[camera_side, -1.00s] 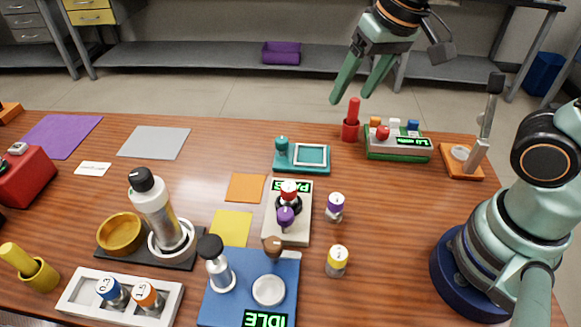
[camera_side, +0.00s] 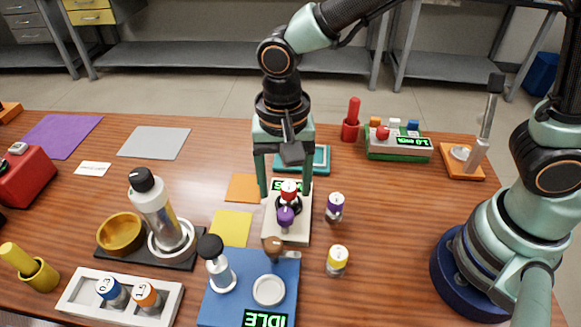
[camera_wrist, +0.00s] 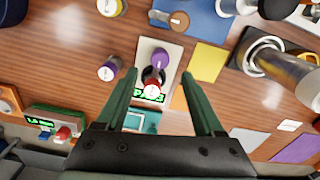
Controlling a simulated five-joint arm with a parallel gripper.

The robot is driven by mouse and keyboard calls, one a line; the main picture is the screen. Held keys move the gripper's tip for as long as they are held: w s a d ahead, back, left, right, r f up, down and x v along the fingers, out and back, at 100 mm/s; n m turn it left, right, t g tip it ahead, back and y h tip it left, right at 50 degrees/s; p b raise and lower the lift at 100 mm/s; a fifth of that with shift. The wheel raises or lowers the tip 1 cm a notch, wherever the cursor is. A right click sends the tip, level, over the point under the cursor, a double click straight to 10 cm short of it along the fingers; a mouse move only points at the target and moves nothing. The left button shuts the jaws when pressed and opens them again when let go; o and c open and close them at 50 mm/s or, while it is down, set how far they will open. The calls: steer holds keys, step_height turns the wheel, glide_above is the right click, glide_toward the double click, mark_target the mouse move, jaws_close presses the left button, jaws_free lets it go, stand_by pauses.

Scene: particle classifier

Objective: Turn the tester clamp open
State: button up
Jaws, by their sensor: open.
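The tester (camera_side: 297,235) is a beige block with a small green-lit display, standing mid-table. On it are a red knob (camera_side: 289,187), a black part below it, and a purple knob or cap (camera_side: 285,216). I cannot tell which of these belong to the clamp. My gripper (camera_side: 284,190) points down over the tester, open and empty, one finger on each side of the red knob. In the wrist view the tester (camera_wrist: 172,55) lies between the open fingers, with the red knob (camera_wrist: 152,90) near its display and the purple part (camera_wrist: 160,56) farther up. I see no contact.
A purple-capped vial (camera_side: 335,207) and a yellow-capped vial (camera_side: 337,261) stand right of the tester. A blue scale (camera_side: 225,310) reading IDLE is in front. A teal fixture (camera_side: 320,157) sits behind. Orange and yellow mats (camera_side: 231,228) lie to the left.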

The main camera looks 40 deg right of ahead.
mark_target(285, 213)
step_height(285, 213, down, 7)
steer(key=shift+r, duration=0.1)
stand_by(0.3)
jaws_close()
